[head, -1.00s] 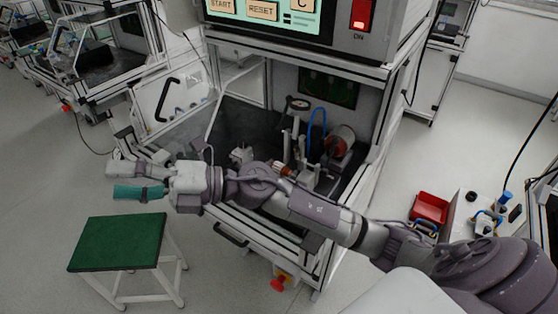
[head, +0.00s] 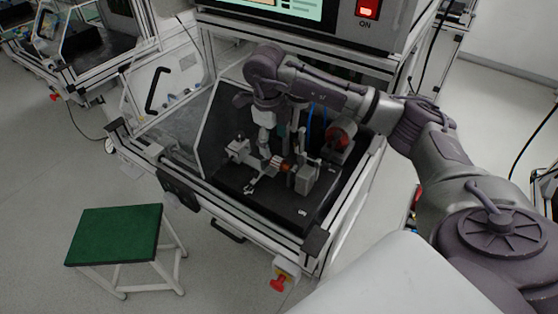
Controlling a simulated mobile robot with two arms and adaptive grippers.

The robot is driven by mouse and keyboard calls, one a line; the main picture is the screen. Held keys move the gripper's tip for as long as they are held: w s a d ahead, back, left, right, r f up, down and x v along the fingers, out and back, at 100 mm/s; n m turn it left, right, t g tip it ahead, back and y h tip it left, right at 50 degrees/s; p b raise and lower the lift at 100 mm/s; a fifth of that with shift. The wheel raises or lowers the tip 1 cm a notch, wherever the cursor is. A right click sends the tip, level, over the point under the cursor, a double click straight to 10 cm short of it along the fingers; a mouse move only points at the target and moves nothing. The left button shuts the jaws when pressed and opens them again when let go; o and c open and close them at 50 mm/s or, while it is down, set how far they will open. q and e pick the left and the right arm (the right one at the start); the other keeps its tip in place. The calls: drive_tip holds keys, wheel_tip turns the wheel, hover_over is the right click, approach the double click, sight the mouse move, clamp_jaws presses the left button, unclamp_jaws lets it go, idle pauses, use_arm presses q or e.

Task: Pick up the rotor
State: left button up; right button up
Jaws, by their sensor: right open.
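The rotor looks to be the small piece with a copper-orange band (head: 284,166), lying across the fixture inside the test machine. Its ends are small and hard to tell from the fixture parts. My right gripper (head: 272,140) points down inside the machine, just above and slightly left of the copper band. It is open with nothing seen between its fingers, and it looks apart from the rotor. One finger is partly dark against the fixture behind. My left gripper is not in view.
The test machine's black base plate (head: 262,204) holds grey fixture blocks (head: 305,180) and a round red part (head: 338,138). The control box (head: 367,10) overhangs above. A clear door (head: 160,95) stands open at left. A green-topped stool (head: 115,234) stands on the floor.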

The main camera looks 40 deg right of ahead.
sight(277, 159)
drive_tip(key=f, duration=0.2)
drive_tip(key=shift+w+d+f, duration=0.1)
drive_tip(key=shift+d+f, duration=0.1)
drive_tip(key=shift+f, duration=0.2)
drive_tip(key=f+p, duration=0.1)
drive_tip(key=f, duration=0.1)
drive_tip(key=f+p, duration=0.1)
drive_tip(key=f, duration=0.1)
drive_tip(key=shift+s+d+p, duration=0.25)
drive_tip(key=shift+d+p, duration=0.05)
drive_tip(key=shift+f, duration=0.6)
drive_tip(key=shift+w, duration=0.1)
clamp_jaws()
